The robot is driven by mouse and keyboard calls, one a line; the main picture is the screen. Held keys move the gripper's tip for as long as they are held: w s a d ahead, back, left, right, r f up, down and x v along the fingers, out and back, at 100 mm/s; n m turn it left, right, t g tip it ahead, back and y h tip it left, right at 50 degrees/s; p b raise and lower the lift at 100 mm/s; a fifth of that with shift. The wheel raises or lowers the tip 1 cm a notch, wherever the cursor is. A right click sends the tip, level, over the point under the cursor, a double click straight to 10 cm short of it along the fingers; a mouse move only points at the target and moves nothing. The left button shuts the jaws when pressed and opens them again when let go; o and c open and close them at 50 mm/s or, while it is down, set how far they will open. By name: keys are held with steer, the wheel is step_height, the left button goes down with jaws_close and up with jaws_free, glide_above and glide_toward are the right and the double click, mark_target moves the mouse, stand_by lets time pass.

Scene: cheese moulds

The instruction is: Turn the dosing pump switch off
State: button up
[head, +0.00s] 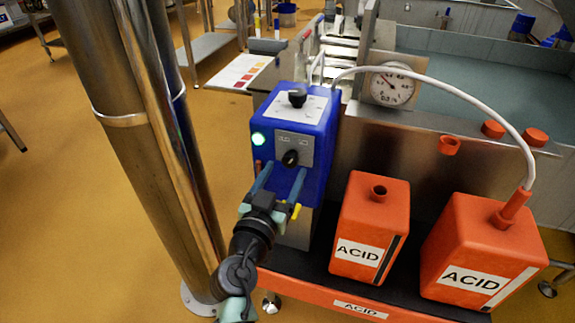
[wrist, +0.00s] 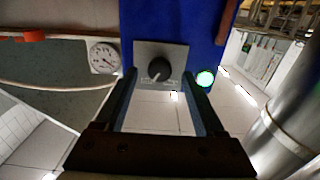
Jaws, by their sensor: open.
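The blue dosing pump (head: 322,146) stands at the middle of the head view, with a black knob on top (head: 297,97). Its front has a grey plate with a black rotary switch (head: 290,158). A round green lamp (head: 258,139) beside it is lit. In the wrist view, upside down, the switch (wrist: 160,69) points obliquely and the lamp (wrist: 205,78) glows. My gripper (head: 283,171) is open and empty in front of the pump. Its fingers (wrist: 159,78) lie either side of the switch in the picture; contact cannot be told.
Two orange acid canisters, one open (head: 370,225) and one with a white hose (head: 478,250), stand right of the pump on a black-topped shelf. A round gauge (head: 392,88) is behind. A steel column (head: 135,130) rises at left.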

mark_target(291, 158)
steer(key=shift+x, duration=1.4)
jaws_close()
